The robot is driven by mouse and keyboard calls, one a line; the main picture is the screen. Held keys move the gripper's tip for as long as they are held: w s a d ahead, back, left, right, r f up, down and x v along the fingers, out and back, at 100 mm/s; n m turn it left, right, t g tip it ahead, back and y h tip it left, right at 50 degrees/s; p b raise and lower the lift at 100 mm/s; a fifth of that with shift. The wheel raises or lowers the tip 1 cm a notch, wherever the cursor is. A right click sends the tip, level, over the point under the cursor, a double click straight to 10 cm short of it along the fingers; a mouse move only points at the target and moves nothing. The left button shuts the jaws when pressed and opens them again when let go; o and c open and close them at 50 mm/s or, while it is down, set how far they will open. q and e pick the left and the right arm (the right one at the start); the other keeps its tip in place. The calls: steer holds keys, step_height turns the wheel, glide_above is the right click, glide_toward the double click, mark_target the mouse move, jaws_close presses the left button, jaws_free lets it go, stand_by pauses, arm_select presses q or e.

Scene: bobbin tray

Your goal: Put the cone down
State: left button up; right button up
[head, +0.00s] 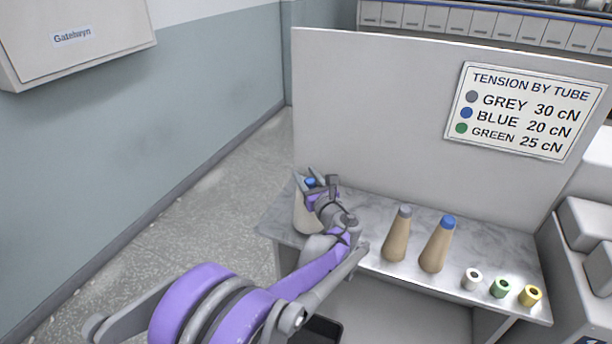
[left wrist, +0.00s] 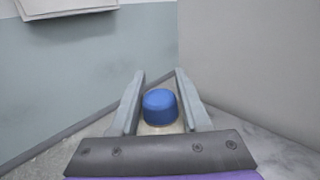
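A pale cone (head: 304,216) with a blue tube tip stands upright at the left end of the marble-topped table (head: 375,207). My left gripper (head: 311,180) is at its top, with one finger on each side of the blue tip. In the left wrist view the blue tip (left wrist: 160,104) fills the gap between the fingers, which look closed on it. The cone's base looks at or close to the tabletop; my arm hides part of it, so contact is unclear. My right gripper is not in view.
A tan cone with a grey tip (head: 398,236) and one with a blue tip (head: 437,246) stand to the right. White (head: 472,279), green (head: 500,288) and yellow (head: 530,296) bobbins sit near the front right. A panel (head: 380,110) with a tension sign (head: 524,112) rises behind.

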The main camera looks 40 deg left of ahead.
arm_select(q)
steer(key=o, duration=0.3)
steer(key=shift+r, duration=0.1)
steer(key=shift+d+r, duration=0.1)
steer(key=shift+d, duration=0.05)
steer(key=v, duration=1.2)
steer(key=s+d+f+n+g+h, duration=0.2)
steer(key=s+d+f+n+h, duration=0.15)
steer(key=s+f+n, duration=0.3)
steer(key=s+d+f+n+g+h, duration=0.1)
steer(key=s+d+f+n+h, duration=0.1)
steer(key=s+f+n+h, duration=0.45)
steer(key=s+d+f+n+h, duration=0.4)
steer(key=s+d+n+h, duration=0.2)
steer(key=s+d+n, duration=0.3)
steer(key=d+n, duration=0.1)
steer(key=d, duration=0.2)
steer(key=shift+s+d, duration=0.2)
steer(key=shift+s, duration=0.05)
